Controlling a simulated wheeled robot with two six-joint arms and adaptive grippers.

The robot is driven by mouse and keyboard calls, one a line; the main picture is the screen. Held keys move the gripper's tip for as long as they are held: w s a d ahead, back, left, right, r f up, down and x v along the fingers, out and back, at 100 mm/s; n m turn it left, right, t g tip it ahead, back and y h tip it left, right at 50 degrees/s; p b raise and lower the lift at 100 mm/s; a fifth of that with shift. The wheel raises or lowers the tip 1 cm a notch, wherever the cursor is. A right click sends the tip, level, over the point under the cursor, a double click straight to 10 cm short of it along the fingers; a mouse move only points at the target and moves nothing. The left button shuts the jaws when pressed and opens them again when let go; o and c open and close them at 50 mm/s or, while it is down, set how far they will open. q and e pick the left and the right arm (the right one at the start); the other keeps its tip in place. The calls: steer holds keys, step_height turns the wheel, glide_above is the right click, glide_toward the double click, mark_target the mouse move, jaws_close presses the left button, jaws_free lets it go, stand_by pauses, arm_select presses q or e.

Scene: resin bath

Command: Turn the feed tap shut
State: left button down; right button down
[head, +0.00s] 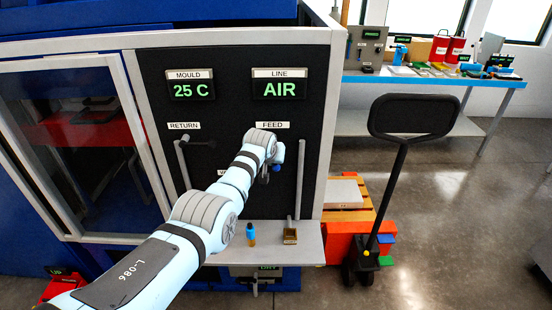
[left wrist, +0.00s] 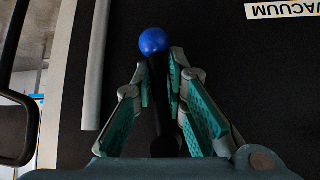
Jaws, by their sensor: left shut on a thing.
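The feed tap's lever is black with a blue ball knob. In the left wrist view the lever (left wrist: 159,90) runs roughly parallel to a grey vertical pipe, with the blue knob (left wrist: 154,41) past my fingertips. My left gripper (left wrist: 157,72) is shut on the lever, its teal finger pads either side. In the head view my left wrist covers most of the tap below the FEED label (head: 273,125). The tap's pivot is hidden. My right gripper is not in view.
The LINE display (head: 279,90) reads AIR; the MOULD display (head: 190,90) reads 25 C. A return tap (head: 198,143) is left of my arm. A pallet truck (head: 375,220) stands right.

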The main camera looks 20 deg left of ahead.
arm_select(q)
steer(key=shift+s+a+f, duration=0.1)
steer(key=shift+s+f, duration=0.1)
steer(key=shift+f, duration=0.25)
steer(key=c, duration=1.9)
jaws_free()
steer(key=shift+o, duration=1.1)
steer(key=shift+a, duration=0.1)
steer(key=shift+a+r, duration=0.1)
steer(key=shift+r, duration=0.1)
steer(key=shift+w+r, duration=0.1)
steer(key=shift+s+d+r, duration=0.25)
steer(key=shift+s+r, duration=0.05)
steer(key=shift+r, duration=0.2)
steer(key=v, duration=1)
steer(key=shift+s, duration=0.4)
steer(key=shift+a+r, duration=0.1)
steer(key=shift+a, duration=0.1)
